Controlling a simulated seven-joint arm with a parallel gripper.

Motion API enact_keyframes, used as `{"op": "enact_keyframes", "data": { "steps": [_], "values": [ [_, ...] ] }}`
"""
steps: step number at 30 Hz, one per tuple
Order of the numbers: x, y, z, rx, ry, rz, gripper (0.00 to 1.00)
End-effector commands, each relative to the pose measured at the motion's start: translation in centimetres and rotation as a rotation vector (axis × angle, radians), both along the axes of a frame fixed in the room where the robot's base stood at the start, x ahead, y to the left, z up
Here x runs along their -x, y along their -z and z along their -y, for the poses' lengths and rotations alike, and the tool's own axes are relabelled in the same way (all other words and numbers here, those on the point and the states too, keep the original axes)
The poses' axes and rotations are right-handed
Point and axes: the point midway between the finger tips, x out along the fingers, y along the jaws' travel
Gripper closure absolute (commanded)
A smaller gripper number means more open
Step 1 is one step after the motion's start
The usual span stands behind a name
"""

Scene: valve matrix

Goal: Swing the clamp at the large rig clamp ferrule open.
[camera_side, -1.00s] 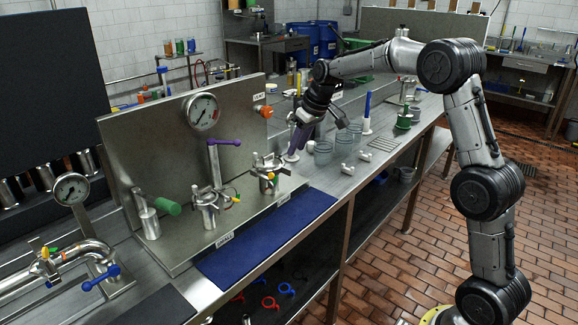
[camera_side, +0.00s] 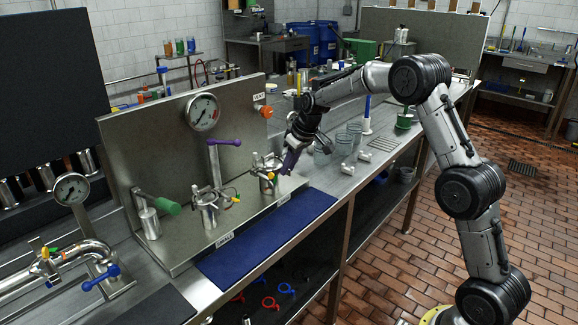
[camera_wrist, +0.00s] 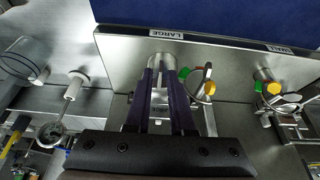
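The large rig clamp ferrule (camera_side: 264,168) is the farther fitting on the steel stand in the side view. In the wrist view its silver body (camera_wrist: 165,60) is partly hidden by my fingers, by the LARGE label (camera_wrist: 166,33). Its clamp (camera_wrist: 207,88) shows just right of the fingers, with a green, orange and yellow coloured end; it also shows in the side view (camera_side: 268,178). My gripper (camera_wrist: 160,66) has two purple fingers apart, with a narrow gap and silver parts visible between them. In the side view my gripper (camera_side: 287,165) is beside the ferrule's right; contact is unclear.
The small rig fitting (camera_side: 208,208) stands nearer the camera, with a purple-handled valve (camera_side: 222,143) behind it. A backplate with a gauge (camera_side: 202,112) rises behind both. A blue mat (camera_side: 265,238) lies in front. Grey cups (camera_side: 345,140) and white fittings stand to the right.

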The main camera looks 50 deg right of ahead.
Motion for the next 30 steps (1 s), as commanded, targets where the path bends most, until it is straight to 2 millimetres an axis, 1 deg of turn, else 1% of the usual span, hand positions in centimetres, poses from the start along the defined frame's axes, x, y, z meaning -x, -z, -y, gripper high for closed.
{"op": "enact_keyframes", "data": {
  "steps": [1,3,30],
  "values": [
    [0.01,-0.02,0.0,0.0,0.0,0.0,0.9],
    [0.01,-0.02,0.0,0.0,0.0,0.0,1.0],
    [0.04,-0.06,0.01,0.0,0.0,-0.001,1.0]
  ]
}}
